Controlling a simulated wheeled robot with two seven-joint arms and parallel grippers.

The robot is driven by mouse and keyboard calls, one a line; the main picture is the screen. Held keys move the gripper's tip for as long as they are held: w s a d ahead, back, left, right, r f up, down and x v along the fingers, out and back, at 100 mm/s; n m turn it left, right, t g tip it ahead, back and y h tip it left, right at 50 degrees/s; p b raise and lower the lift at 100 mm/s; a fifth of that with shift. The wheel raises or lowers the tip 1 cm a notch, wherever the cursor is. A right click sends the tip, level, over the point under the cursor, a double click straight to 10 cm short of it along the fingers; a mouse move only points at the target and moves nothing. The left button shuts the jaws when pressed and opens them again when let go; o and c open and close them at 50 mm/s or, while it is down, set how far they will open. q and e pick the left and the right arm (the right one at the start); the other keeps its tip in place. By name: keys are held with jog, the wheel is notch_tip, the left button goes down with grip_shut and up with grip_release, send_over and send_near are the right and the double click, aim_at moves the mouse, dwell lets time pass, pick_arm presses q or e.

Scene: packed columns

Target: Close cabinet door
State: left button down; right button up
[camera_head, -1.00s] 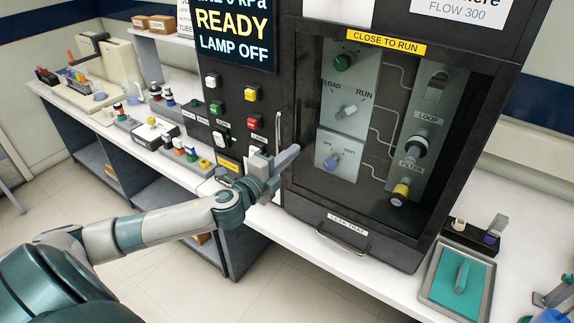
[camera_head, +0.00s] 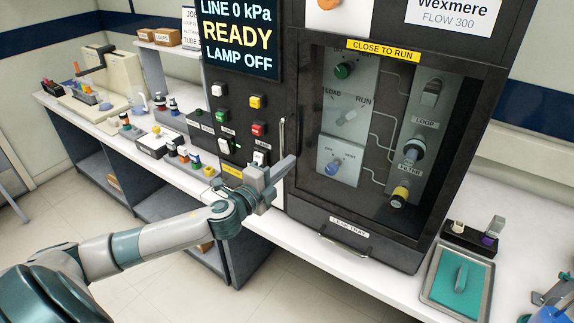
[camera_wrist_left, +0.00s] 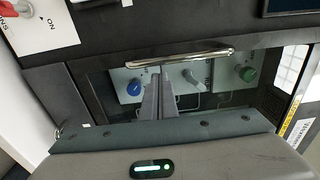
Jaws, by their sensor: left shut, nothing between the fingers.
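The black cabinet (camera_head: 345,225) stands on the white bench and has a windowed door (camera_head: 307,60) under a yellow "CLOSE TO RUN" label. The door looks flush or nearly flush with the front; I cannot tell whether it is fully shut. Its upright metal handle (camera_head: 282,140) is at the left edge and crosses the left wrist view (camera_wrist_left: 180,57). Knobs and fittings show through the window. My left gripper (camera_head: 286,168) is shut and empty, close to the door's lower left edge by the handle; its fingers (camera_wrist_left: 158,98) reach toward the door. Contact cannot be told. My right gripper is not in view.
A control panel with coloured buttons (camera_head: 257,129) is left of the door. A drawer handle (camera_head: 345,238) marks the leak tray below. A tray with a teal pad (camera_head: 458,278) and a small black stand (camera_head: 470,238) occupy the bench at right.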

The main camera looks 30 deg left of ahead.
pick_arm(q)
jog(key=s+b, duration=0.4)
jog(key=s, duration=0.6)
jog(key=shift+s+a, duration=0.15)
jog(key=shift+s, duration=0.05)
jog(key=shift+f, duration=0.15)
dwell(0.6)
